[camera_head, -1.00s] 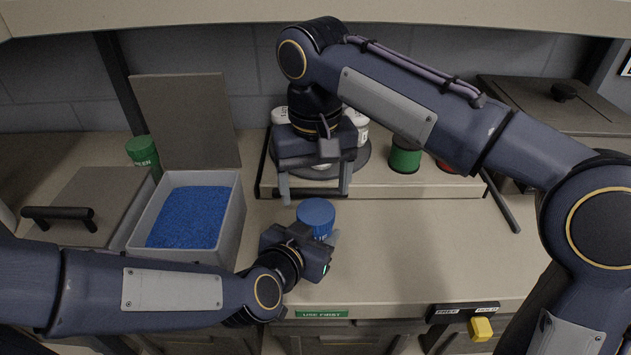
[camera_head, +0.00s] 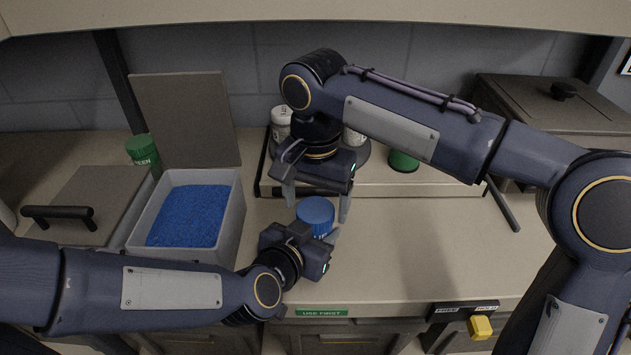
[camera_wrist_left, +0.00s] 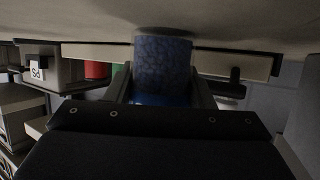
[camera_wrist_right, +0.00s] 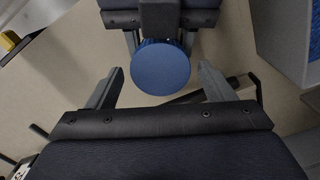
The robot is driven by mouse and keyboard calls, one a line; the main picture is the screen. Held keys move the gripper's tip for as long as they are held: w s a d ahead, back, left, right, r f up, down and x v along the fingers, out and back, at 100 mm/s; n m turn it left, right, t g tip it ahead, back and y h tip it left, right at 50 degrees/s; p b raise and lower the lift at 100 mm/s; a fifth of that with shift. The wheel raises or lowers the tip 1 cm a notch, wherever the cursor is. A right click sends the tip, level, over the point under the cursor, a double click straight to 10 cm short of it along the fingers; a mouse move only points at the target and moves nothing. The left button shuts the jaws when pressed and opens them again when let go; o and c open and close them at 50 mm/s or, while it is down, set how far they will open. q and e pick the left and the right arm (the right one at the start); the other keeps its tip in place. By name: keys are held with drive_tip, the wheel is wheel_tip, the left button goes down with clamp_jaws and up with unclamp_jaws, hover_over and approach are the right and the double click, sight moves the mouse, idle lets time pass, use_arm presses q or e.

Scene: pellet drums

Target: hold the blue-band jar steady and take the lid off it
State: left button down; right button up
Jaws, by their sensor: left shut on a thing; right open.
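The blue-band jar (camera_head: 316,214) stands on the counter with a round blue lid on top. The lid (camera_wrist_right: 160,69) shows from above in the right wrist view. My left gripper (camera_head: 322,240) is shut on the jar's body from the front. In the left wrist view the jar (camera_wrist_left: 162,66) sits between its fingers. My right gripper (camera_head: 317,203) is open above the jar, its fingers pointing down. In the right wrist view its fingertips (camera_wrist_right: 162,80) are spread on both sides of the lid, apart from it.
White jars (camera_head: 281,117) and a green jar (camera_head: 404,161) stand at the back. The counter right of the jar is clear.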

drive_tip(key=shift+f, duration=0.55)
drive_tip(key=c, duration=1)
drive_tip(key=n, duration=0.6)
drive_tip(key=shift+n, duration=0.4)
drive_tip(key=o, duration=1.1)
drive_tip(key=shift+r, duration=0.1)
